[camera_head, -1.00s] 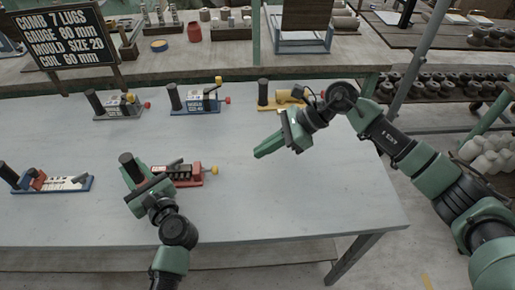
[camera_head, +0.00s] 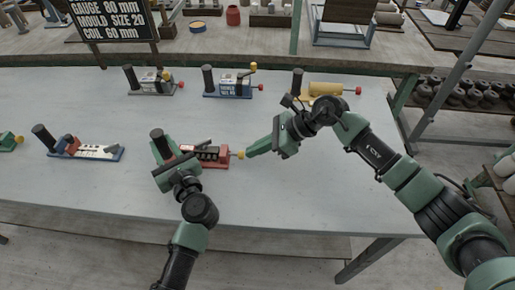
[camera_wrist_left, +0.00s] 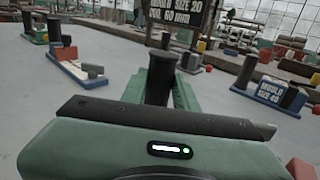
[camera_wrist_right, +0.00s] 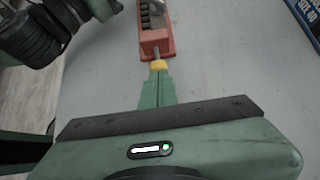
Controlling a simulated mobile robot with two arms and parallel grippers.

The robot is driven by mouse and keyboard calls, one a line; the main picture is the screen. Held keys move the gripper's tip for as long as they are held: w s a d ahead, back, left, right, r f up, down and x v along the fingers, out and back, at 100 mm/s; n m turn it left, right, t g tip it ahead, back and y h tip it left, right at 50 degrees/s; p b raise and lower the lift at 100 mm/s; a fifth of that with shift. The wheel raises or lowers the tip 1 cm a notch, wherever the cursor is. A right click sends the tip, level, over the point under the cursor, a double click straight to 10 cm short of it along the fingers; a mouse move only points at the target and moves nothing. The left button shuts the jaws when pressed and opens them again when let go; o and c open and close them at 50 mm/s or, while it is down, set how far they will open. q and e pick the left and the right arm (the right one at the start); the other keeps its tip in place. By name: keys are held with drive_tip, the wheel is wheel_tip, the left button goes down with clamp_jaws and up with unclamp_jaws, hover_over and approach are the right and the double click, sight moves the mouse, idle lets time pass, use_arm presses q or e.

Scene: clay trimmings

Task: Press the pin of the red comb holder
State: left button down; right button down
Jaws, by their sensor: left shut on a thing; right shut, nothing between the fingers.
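The red comb holder (camera_head: 212,160) lies on the grey table, with a black post (camera_head: 157,134) at its left end and a yellow-knobbed pin (camera_head: 240,154) at its right end. My left gripper (camera_head: 162,150) is shut on the black post, which stands upright between its green fingers in the left wrist view (camera_wrist_left: 159,78). My right gripper (camera_head: 249,152) is shut and empty, its fingertips right at the yellow knob. In the right wrist view the knob (camera_wrist_right: 158,65) is directly ahead of the fingertips (camera_wrist_right: 157,78); I cannot tell whether they touch. My left gripper partly hides the holder's left part.
A blue comb holder (camera_head: 88,152) lies to the left. Grey (camera_head: 155,88), another blue (camera_head: 232,91) and yellow-based (camera_head: 320,97) holders stand along the back. A sign (camera_head: 112,20) stands behind. The table's front and right are clear.

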drive_tip(key=shift+a, duration=0.1)
use_arm(q)
drive_tip(key=shift+d, duration=0.1)
use_arm(e)
drive_tip(key=shift+a, duration=1.4)
drive_tip(key=shift+d, duration=0.35)
drive_tip(key=d, duration=0.2)
drive_tip(key=d+r, duration=0.1)
drive_tip(key=d, duration=0.1)
drive_tip(key=shift+w+d, duration=0.1)
drive_tip(key=shift+d, duration=0.3)
drive_tip(key=v, duration=0.8)
drive_tip(key=shift+r, duration=0.15)
drive_tip(key=shift+d, duration=0.15)
